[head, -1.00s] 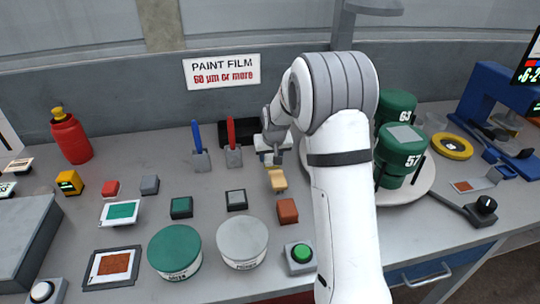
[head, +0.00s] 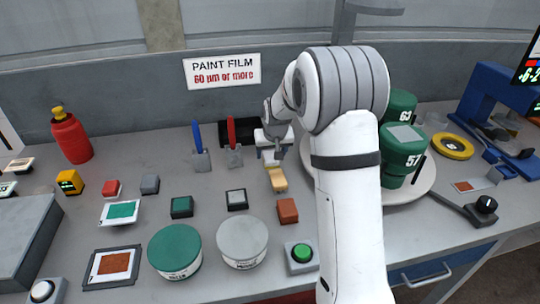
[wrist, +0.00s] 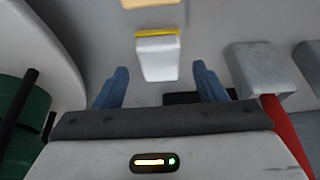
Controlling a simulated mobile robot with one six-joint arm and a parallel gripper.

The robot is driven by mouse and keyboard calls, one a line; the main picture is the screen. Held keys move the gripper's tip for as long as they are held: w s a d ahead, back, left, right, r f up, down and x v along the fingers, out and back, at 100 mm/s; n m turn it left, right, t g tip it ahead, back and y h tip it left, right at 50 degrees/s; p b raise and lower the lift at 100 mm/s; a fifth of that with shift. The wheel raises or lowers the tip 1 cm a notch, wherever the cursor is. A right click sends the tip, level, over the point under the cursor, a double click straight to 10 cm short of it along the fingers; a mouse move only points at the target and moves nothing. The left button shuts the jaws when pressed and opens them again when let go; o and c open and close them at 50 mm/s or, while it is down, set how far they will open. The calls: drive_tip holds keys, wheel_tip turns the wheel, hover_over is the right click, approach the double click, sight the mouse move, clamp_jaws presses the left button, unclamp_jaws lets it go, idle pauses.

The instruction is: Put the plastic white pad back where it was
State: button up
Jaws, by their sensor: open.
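A small white pad (wrist: 158,57) with a yellow edge lies on the bench in the wrist view, just beyond and between my gripper's blue fingertips (wrist: 160,82). The fingers are apart and nothing is between them. In the head view my gripper (head: 272,145) is above the bench, behind a tan block (head: 276,180). The white pad shows there only in part (head: 268,157), mostly hidden by my gripper. The tan block also shows at the top edge of the wrist view (wrist: 150,3).
A blue-handled tool (head: 198,148) and a red-handled tool (head: 232,142) stand left of my gripper. Green cans (head: 402,150) stand on a round white plate (head: 425,190) to the right. Several small blocks and two round tins occupy the front bench.

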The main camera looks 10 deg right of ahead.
drive_tip(key=v, duration=0.9)
drive_tip(key=s+r+g, duration=0.1)
drive_tip(key=s+g, duration=0.1)
drive_tip(key=s, duration=3.1)
drive_tip(key=shift+a, duration=0.2)
drive_tip(key=shift+r, duration=0.15)
drive_tip(key=shift+p+v, duration=0.75)
drive_tip(key=shift+v, duration=0.1)
drive_tip(key=shift+w, duration=0.15)
